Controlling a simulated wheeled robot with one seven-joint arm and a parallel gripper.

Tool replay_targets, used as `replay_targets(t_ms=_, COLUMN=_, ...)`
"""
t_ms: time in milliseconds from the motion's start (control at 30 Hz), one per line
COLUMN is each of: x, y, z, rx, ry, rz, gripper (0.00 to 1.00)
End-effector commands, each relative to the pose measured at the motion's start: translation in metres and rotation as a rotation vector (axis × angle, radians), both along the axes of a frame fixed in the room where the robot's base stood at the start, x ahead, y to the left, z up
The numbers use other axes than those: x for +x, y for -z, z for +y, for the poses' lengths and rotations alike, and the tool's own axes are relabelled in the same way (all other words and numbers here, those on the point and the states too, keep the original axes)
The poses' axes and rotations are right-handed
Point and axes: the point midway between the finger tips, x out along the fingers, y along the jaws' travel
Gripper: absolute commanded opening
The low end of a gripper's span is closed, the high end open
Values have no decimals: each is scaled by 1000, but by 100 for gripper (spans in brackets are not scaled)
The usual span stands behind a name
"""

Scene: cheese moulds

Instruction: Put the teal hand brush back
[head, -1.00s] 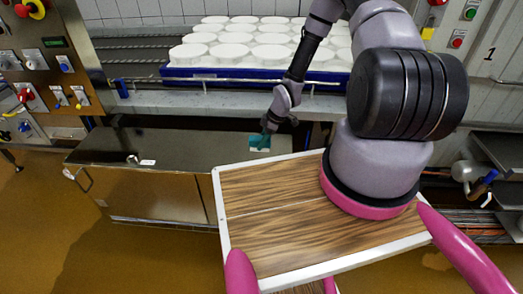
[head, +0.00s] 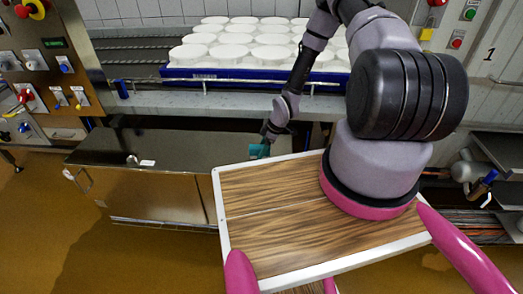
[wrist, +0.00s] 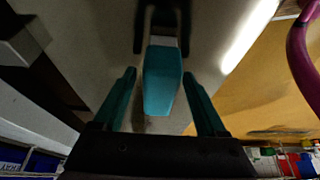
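The teal hand brush (wrist: 162,80) shows in the wrist view between the two fingers of my gripper (wrist: 160,88), with a pale part at its far end. I see a gap between the brush and the left finger and a narrower one on the right, so my gripper is open around it. In the head view my gripper (head: 266,142) is low over the right end of the steel cabinet top (head: 185,145). The brush blends with the teal fingers there. I cannot tell whether the brush touches the steel.
A blue tray (head: 215,75) with several white cheese moulds stands on the shelf behind. A white-edged wooden board (head: 270,210) is in front, close to my gripper. A control panel (head: 40,75) stands at left. The cabinet top's left and middle are mostly clear.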

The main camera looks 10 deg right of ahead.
Motion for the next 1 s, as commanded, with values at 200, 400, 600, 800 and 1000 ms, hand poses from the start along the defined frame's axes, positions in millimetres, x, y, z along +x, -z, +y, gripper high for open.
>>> replay_targets(t_ms=200, x=1, y=-9, z=-3, rx=-1, ry=1, rz=-3, gripper=74)
replay_targets(t_ms=400, x=-3, y=-45, z=-18, rx=-1, ry=2, rz=-3, gripper=74)
replay_targets(t_ms=600, x=-9, y=-84, z=-33, rx=-1, ry=2, rz=-3, gripper=74)
replay_targets(t_ms=800, x=-13, y=-108, z=-42, rx=0, ry=2, rz=-1, gripper=74)
replay_targets(t_ms=1000, x=-14, y=-114, z=-44, rx=0, ry=0, rz=0, gripper=74)
